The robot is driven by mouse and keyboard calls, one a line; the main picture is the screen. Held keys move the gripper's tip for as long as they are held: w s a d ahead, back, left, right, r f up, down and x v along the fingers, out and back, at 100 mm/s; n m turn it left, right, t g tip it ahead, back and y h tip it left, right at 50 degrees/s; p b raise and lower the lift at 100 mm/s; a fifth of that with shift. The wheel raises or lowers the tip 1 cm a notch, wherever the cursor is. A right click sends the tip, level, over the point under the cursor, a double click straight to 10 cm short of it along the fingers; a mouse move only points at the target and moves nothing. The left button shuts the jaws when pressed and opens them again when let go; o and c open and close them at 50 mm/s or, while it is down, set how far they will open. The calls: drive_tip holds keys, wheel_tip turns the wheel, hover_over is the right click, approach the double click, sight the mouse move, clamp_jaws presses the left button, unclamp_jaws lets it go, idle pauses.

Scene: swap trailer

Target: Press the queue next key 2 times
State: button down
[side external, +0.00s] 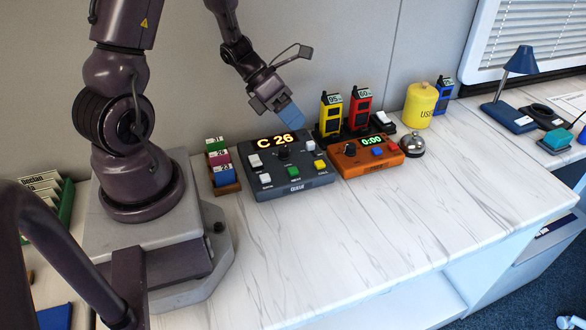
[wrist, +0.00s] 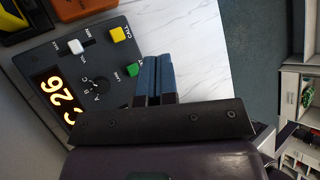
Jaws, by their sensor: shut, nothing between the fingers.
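The queue box (side external: 262,183) is a dark grey console on the white counter, and its lit display (side external: 273,140) reads C 26. Its green key (side external: 293,171), with a small label that looks like NEXT, sits at the front middle; it also shows in the wrist view (wrist: 132,69), partly hidden by my fingers. A yellow key (side external: 319,165) is to its right. My gripper (side external: 292,117) has blue fingertips held together and empty. It is raised above the back of the box in the side view, apart from the keys. In the wrist view the fingertips (wrist: 154,76) appear beside the green key.
An orange timer box (side external: 367,162) reading 0:00 stands close on the right, with a bell (side external: 412,144) beyond it. Yellow (side external: 330,114) and red (side external: 358,110) handheld units stand behind. A rack of coloured tags (side external: 226,186) is at left. The counter in front is clear.

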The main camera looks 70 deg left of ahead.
sight(293, 168)
drive_tip(key=shift+f, duration=4.4)
drive_tip(key=shift+f, duration=0.4)
drive_tip(key=shift+f, duration=0.5)
drive_tip(key=shift+r, duration=0.9)
drive_tip(key=shift+r, duration=2.55)
